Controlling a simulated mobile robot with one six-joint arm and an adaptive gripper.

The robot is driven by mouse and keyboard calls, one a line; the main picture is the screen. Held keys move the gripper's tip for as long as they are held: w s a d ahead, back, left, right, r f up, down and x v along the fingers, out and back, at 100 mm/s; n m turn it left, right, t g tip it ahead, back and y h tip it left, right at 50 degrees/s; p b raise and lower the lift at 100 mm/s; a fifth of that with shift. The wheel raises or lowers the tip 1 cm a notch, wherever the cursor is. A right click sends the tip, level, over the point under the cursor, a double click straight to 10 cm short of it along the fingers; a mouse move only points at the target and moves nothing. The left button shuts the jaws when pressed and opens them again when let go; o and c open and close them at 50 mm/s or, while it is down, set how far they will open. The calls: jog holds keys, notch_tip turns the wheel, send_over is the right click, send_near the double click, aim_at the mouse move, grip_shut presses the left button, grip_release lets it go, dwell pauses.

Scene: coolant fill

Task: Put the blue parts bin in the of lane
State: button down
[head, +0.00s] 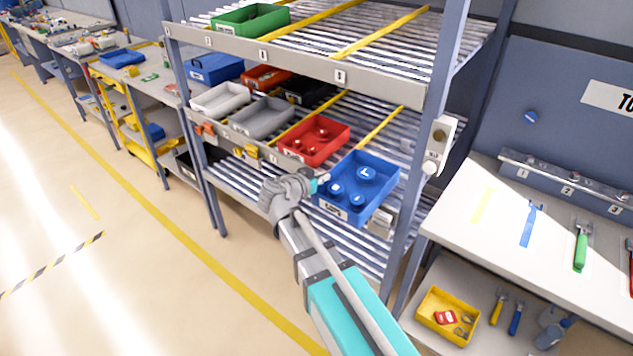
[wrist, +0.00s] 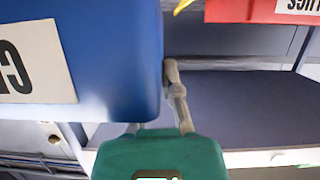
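The blue parts bin (head: 345,206) is at the front right of the rack's middle level, with several round blue parts inside. It overlaps the front rail and hides the right lane's mouth; I cannot tell whether it touches the rail. My gripper (head: 316,184) is at the bin's left side and looks shut on its wall. In the wrist view the blue bin (wrist: 110,60) fills the upper left, its white label upside down. One finger (wrist: 174,88) of mine lies along its edge; the other finger is mostly hidden behind the bin.
A red bin (head: 322,140) sits in the lane to the left, with grey bins (head: 262,116) beyond. A rack post (head: 429,120) stands close to the blue bin's right. A workbench (head: 490,215) with tools is at the right. Rollers behind the bin look clear.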

aim_at(354, 149)
jog(key=shift+w+d+r+p, duration=0.15)
jog(key=shift+w+d, duration=1.3)
jog(key=shift+w, duration=0.6)
jog(key=shift+w+d+r+p, duration=0.1)
jog(key=shift+w+d+r, duration=0.05)
jog(key=shift+w+d, duration=1.6)
jog(key=shift+w+d+r+p, duration=0.15)
jog(key=shift+w+d, duration=1.05)
jog(key=shift+w, duration=1.1)
jog(key=shift+w+d+f, duration=0.15)
jog(key=shift+f, duration=0.1)
jog(key=shift+f+b, duration=1.15)
jog(key=shift+b, duration=0.25)
jog(key=c, duration=0.7)
grip_release()
jog(key=shift+r, duration=0.15)
jog(key=r+p, duration=0.3)
jog(key=shift+s, duration=0.2)
jog(key=s+a, duration=0.6)
jog(key=s, duration=0.2)
jog(key=s+a+f+b, duration=0.1)
jog(key=s+a, duration=0.5)
jog(key=s, duration=0.2)
jog(key=s+a+f+b, duration=0.1)
jog(key=s+a, duration=0.5)
jog(key=s, duration=0.2)
jog(key=shift+s+f, duration=0.1)
jog(key=shift+s, duration=0.1)
